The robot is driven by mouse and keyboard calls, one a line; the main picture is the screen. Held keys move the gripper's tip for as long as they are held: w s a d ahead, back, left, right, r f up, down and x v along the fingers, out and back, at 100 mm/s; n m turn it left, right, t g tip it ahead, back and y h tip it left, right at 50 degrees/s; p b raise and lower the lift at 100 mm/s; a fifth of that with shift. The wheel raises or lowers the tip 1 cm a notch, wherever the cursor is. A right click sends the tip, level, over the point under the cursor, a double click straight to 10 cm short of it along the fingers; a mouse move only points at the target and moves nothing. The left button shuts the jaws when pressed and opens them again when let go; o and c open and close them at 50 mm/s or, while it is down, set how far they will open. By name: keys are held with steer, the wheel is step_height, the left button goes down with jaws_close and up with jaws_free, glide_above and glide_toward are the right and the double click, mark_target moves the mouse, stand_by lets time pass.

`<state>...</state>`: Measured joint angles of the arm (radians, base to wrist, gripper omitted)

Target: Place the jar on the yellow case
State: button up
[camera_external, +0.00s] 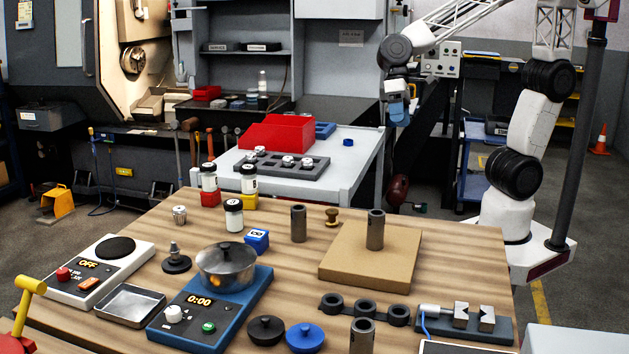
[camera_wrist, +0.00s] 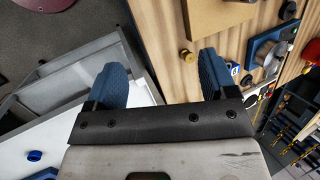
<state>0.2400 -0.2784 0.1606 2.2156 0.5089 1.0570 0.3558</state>
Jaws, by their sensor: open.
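A white jar with a black lid (camera_external: 233,217) stands upright on the wooden table, in front of the yellow case (camera_external: 249,203) and partly covering it. A second similar jar (camera_external: 249,179) appears to stand on the yellow case. A third jar (camera_external: 208,178) appears to stand on a red case (camera_external: 210,199). A blue case (camera_external: 256,240) sits on the table to the right of the front jar. My gripper (camera_external: 397,112) is raised beyond the table's back right, far from the jars. In the wrist view, my gripper (camera_wrist: 163,72) has its blue fingers wide apart with nothing between them.
A pot (camera_external: 226,265) stands on a blue hotplate. A brown board (camera_external: 345,265) bears a dark cylinder; another cylinder (camera_external: 299,223) and a brass knob (camera_external: 332,216) stand nearby. Behind is a grey side table with a red bin (camera_external: 280,133). A dark conical weight (camera_external: 175,260) stands front left.

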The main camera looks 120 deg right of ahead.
steer(key=s+a+f+n+h, duration=0.1)
steer(key=s+n, duration=0.3)
steer(key=s, duration=0.5)
steer(key=s+a+f+n+t+h, duration=0.1)
steer(key=s+a+n+h, duration=0.2)
steer(key=s, duration=0.7)
steer(key=n+h, duration=0.1)
steer(key=n, duration=0.1)
steer(key=shift+s+n, duration=0.3)
